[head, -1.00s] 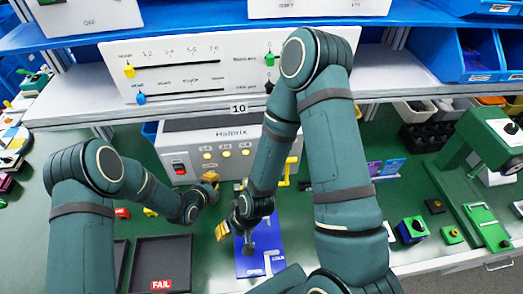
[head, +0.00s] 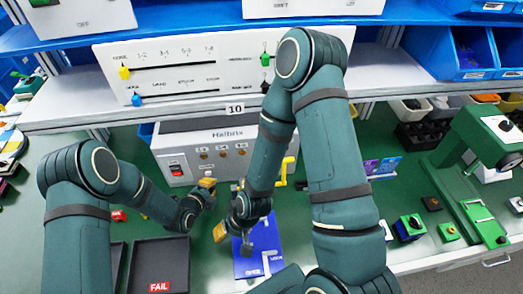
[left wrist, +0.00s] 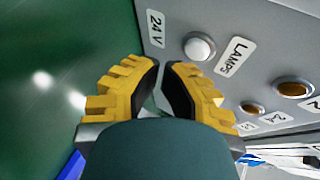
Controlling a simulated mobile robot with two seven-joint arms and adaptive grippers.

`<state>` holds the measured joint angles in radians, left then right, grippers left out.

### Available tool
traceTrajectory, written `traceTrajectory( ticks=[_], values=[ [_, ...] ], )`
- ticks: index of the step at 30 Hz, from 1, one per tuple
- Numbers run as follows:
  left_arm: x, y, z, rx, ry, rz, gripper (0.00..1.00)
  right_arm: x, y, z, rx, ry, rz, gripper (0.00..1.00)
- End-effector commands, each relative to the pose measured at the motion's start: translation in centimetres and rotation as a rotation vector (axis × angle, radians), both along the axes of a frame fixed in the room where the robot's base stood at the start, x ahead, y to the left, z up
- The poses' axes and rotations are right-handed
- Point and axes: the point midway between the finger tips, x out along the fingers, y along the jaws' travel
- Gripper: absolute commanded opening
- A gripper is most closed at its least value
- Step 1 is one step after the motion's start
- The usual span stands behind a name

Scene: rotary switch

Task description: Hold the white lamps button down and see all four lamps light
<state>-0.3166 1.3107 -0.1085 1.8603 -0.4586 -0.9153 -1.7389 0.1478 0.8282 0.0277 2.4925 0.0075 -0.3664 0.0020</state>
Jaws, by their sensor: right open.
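The white lamps button (left wrist: 199,47) sits on the grey tester panel beside its LAMPS label in the left wrist view. My left gripper (left wrist: 161,66) has its yellow fingertips almost together with nothing between them, below and left of the button and apart from it in the picture. Amber lamps (left wrist: 293,88) on the panel look dull and unlit. In the head view my left gripper (head: 208,184) is in front of the grey tester (head: 215,133) and hides the button. The lamps in its row that show there are dark. My right gripper (head: 232,237) is open over the blue fixture (head: 270,235).
A red switch (head: 176,170) is on the tester's left front. A yellow crank handle (head: 287,170) stands at its right. A black FAIL tray (head: 163,250) lies at the front left. A green press (head: 470,160) stands at the right. A shelf (head: 75,108) runs above the tester.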

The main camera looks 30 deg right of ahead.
Motion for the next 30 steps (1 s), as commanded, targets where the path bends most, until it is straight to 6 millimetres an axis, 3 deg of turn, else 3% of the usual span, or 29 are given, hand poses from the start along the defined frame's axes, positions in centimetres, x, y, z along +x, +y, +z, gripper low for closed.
traceTrajectory(
  ticks=[16,30],
  values=[
    [-4.2,1.7,0.0,0.001,0.002,0.000,0.00,0.0,0.0,0.1,0.000,0.000,0.000,0.48],
    [-4.6,1.9,0.0,0.001,0.001,0.000,0.00,0.0,0.0,0.1,0.000,0.000,0.000,0.48]
  ],
)
